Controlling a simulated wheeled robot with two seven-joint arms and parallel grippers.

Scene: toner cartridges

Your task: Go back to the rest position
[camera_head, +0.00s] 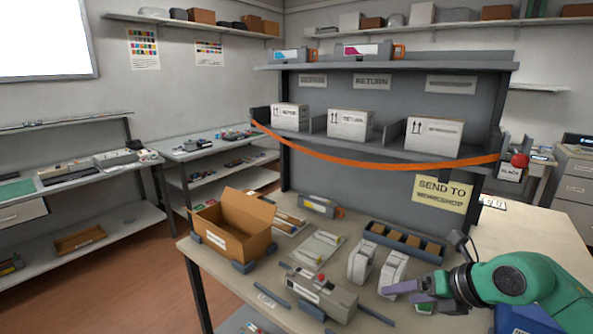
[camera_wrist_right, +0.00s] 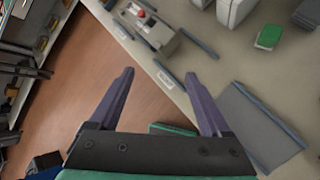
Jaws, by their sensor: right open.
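My right gripper (camera_head: 405,292) is above the right front part of the workbench (camera_head: 382,312) in the head view, its arm coming in from the right. In the right wrist view its two purple fingers (camera_wrist_right: 165,100) stand wide apart with nothing between them. Below the fingers are the bench's front edge and the brown floor. My left gripper is in neither view.
On the bench stand an open cardboard box (camera_head: 234,228), a grey device with a red button (camera_head: 320,290), two white upright units (camera_head: 361,260) and a dark divided tray (camera_head: 403,243). An orange strap (camera_head: 380,164) hangs across the shelf of white boxes behind.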

